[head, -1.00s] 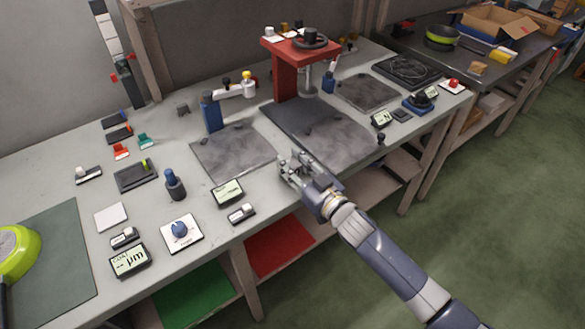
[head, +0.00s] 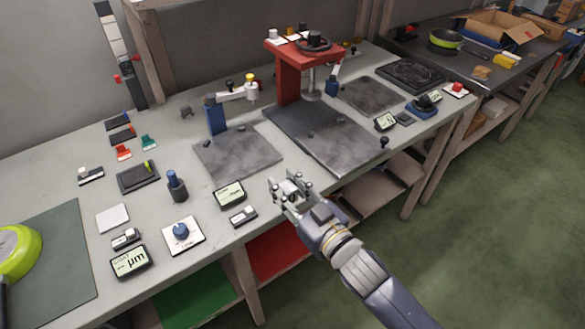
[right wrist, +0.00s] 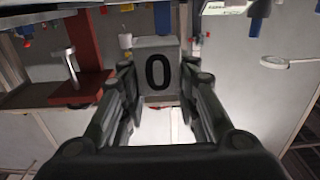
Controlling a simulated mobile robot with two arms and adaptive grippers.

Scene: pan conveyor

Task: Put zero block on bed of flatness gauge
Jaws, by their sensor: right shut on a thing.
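The zero block (right wrist: 157,70) is a grey block with a black "0" on its face. It sits between the fingers of my right gripper (right wrist: 158,92), which is shut on it. In the head view my right gripper (head: 290,188) is near the bench's front edge, and the block is hard to make out there. A grey plate (head: 238,158) by a blue post with a white arm (head: 236,95) lies up and left of the gripper. It looks like the flatness gauge's bed, though I cannot be sure. My left gripper is not in view.
A red press (head: 289,78) stands on a dark plate (head: 345,148) behind the gripper. A small display (head: 229,195) and a small device (head: 243,215) lie left of the gripper. A second grey plate (head: 370,95) is at the right. A green pan (head: 18,250) is far left.

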